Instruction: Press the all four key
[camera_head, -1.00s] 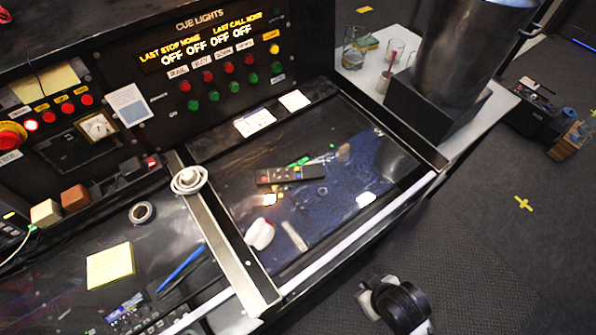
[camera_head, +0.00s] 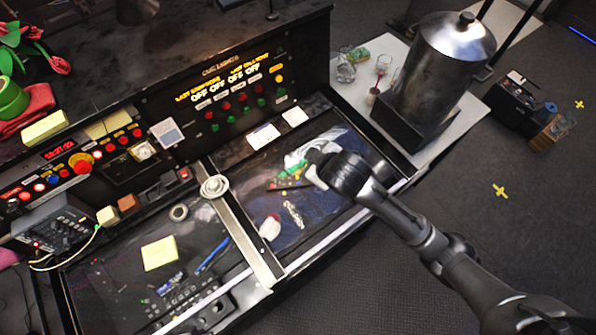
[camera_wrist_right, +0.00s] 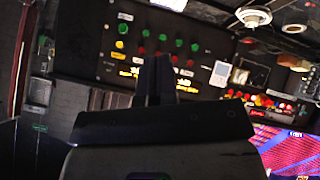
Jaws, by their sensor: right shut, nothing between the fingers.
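The cue light panel (camera_head: 190,140) stands at the back of the desk in the head view, with red buttons (camera_head: 241,97) above green buttons (camera_head: 245,109). A yellow button (camera_head: 279,78) sits at its right end; the small labels there are too blurred to read, so I cannot tell which key is the all four key. My right gripper (camera_head: 312,160) is over the dark desk surface, in front of and below the panel, apart from the buttons. In the right wrist view its fingers (camera_wrist_right: 154,78) are shut and empty, with the panel upside down beyond, a yellow button (camera_wrist_right: 119,44) left of them. My left gripper is out of view.
A large metal urn (camera_head: 440,75) stands on a white table at the right. A remote (camera_head: 290,184) lies partly under my right gripper. More buttons and a red knob (camera_head: 80,162) are at the left.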

